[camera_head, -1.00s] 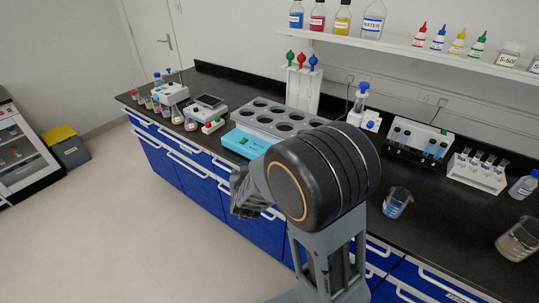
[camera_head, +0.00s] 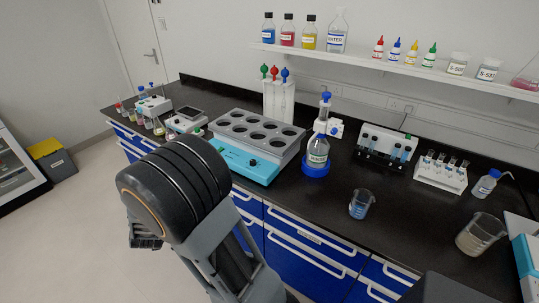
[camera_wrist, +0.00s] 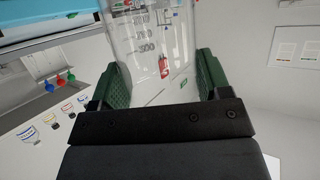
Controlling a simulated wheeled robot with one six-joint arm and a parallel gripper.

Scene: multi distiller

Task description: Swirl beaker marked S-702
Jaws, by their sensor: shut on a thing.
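In the wrist view, my gripper (camera_wrist: 161,78) is shut on a clear glass beaker (camera_wrist: 150,35). Its green-padded fingers press on both sides of the glass. Printed volume marks show on the wall; no S-702 label can be read, and I cannot tell what it contains. In the head view my arm hides most of the gripper and I cannot make out the held beaker. Two other beakers stand on the black bench: one with blue liquid (camera_head: 360,205) and one with greyish contents (camera_head: 480,236). I cannot read a mark on either.
A turquoise block with round wells (camera_head: 258,140), a bottle with a dispenser on a blue base (camera_head: 317,155), a white tube rack (camera_head: 441,173) and a wash bottle (camera_head: 486,184) stand on the bench. Bottles line the shelf (camera_head: 430,73).

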